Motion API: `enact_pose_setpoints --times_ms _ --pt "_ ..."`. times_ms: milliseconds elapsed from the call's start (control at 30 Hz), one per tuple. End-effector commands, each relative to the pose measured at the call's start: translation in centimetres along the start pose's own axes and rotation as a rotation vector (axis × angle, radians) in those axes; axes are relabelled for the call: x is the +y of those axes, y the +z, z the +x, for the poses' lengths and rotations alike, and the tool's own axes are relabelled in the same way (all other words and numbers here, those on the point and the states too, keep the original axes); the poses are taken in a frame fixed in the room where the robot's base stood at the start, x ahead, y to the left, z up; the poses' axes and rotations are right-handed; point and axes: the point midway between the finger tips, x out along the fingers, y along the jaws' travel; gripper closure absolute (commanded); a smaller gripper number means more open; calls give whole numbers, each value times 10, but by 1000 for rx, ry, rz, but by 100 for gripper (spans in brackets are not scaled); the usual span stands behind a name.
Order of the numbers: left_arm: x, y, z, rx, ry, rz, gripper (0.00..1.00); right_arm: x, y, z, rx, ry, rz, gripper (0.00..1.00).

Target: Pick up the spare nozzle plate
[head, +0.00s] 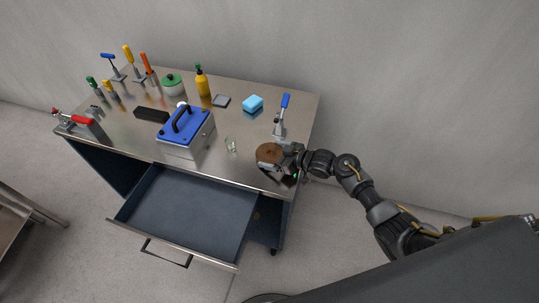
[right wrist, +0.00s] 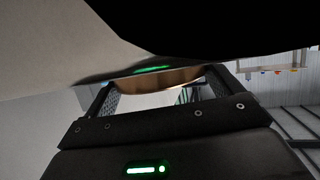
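A round brown plate with a small dark centre, which I take for the spare nozzle plate (head: 268,153), is at the right front of the steel table. My right gripper (head: 284,160) reaches it from the right. In the right wrist view, the plate's copper-brown edge (right wrist: 160,80) spans the space between the two fingers of my right gripper (right wrist: 160,92), which appear to press on both sides of it. A dark shape hides the upper part of that view. I cannot tell whether the plate is clear of the tabletop. My left gripper is not in view.
Behind the plate stands a blue-handled clamp (head: 281,117). A blue sponge (head: 253,103), a small glass (head: 231,145) and a blue-lidded machine (head: 186,133) stand to its left. An open, empty drawer (head: 185,205) juts out from the table front.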

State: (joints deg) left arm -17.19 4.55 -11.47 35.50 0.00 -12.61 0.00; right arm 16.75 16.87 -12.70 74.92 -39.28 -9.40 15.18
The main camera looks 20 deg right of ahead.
Motion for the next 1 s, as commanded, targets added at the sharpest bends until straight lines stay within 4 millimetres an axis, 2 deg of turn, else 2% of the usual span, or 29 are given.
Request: enact_pose_setpoints --times_ms 33,300,733,933,1000 --pt "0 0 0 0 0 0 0 0 0 0 0 0 0 29" --pt "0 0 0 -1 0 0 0 0 0 0 0 0 0 63" --pt "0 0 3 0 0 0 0 1 -9 -2 7 1 -2 63" --pt "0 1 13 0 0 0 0 1 -28 -11 10 2 -7 63" --pt "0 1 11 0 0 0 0 -4 -36 -20 8 0 -5 63"
